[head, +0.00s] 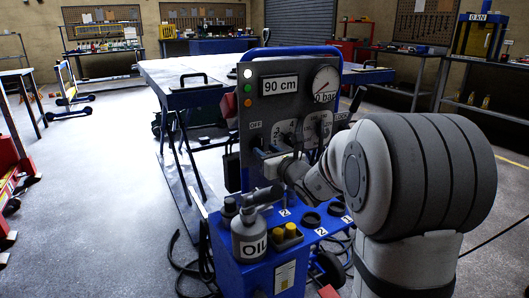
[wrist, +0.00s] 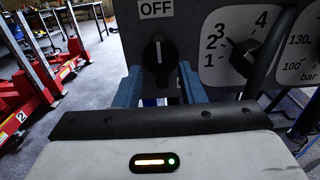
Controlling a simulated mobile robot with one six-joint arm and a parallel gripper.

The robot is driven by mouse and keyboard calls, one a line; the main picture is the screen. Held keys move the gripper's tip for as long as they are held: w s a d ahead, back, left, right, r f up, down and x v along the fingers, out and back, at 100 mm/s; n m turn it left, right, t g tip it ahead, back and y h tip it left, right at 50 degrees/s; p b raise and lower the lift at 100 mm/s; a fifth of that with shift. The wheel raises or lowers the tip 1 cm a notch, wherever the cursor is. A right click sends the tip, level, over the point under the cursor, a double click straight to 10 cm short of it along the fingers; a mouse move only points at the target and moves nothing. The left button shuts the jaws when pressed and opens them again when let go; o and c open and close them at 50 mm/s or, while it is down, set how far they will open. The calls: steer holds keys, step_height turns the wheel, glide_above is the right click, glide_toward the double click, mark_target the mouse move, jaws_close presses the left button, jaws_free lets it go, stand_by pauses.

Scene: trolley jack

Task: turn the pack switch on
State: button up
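The pack switch (wrist: 158,54) is a black rotary knob with a white line on the control panel (wrist: 200,30). Its white line stands upright, under a white OFF label (wrist: 156,9). My gripper (wrist: 160,78) has two blue fingers, one to the left and one to the right of the knob's lower part, with a gap between them. I cannot tell whether either finger touches the knob. In the head view my gripper (head: 266,153) is at the panel's lower left, below the OFF label (head: 255,124), and my arm hides part of the panel.
A dial numbered 1 to 4 (wrist: 238,40) is just right of the switch. The blue trolley (head: 228,262) carries an oil can (head: 250,236) below my arm.

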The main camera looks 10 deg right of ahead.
mark_target(259, 145)
steer(key=shift+x, duration=1.3)
steer(key=shift+c, duration=0.6)
jaws_close()
